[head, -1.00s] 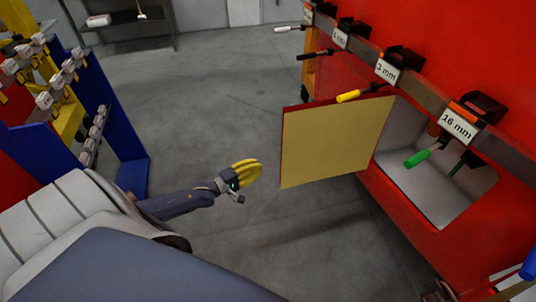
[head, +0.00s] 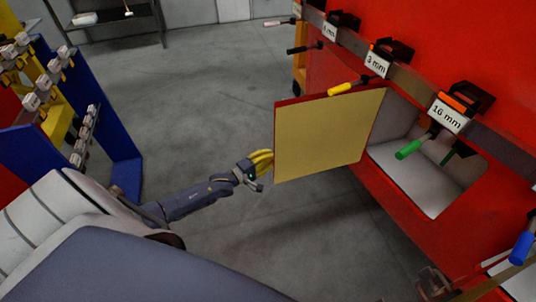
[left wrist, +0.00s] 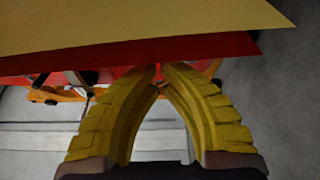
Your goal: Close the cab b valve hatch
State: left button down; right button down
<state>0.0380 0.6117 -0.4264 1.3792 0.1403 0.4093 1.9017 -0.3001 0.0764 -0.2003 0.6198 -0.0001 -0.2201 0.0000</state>
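The valve hatch (head: 328,138) hangs open from the red cab side, its cream inner face and thin red edge showing in the head view. The cab opening (head: 420,178) behind it is uncovered, with a pale interior. My left gripper (head: 270,160) is at the hatch's free left edge. In the left wrist view its yellow fingers (left wrist: 160,70) meet at the tips with nothing visible between them. The hatch's red edge and cream face (left wrist: 130,25) lie just above the fingertips. I cannot tell whether they touch. My right gripper is not in view.
A rail with labelled holders and colored-handled tools, such as the green-handled one (head: 410,149), runs above the opening. A blue rack (head: 112,140) stands at left. A shelf (head: 110,22) is at the back. The grey floor between is clear.

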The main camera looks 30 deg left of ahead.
pick_arm(q)
jog(key=shift+s+d+r, duration=0.1)
jog(key=shift+s+d, duration=0.3)
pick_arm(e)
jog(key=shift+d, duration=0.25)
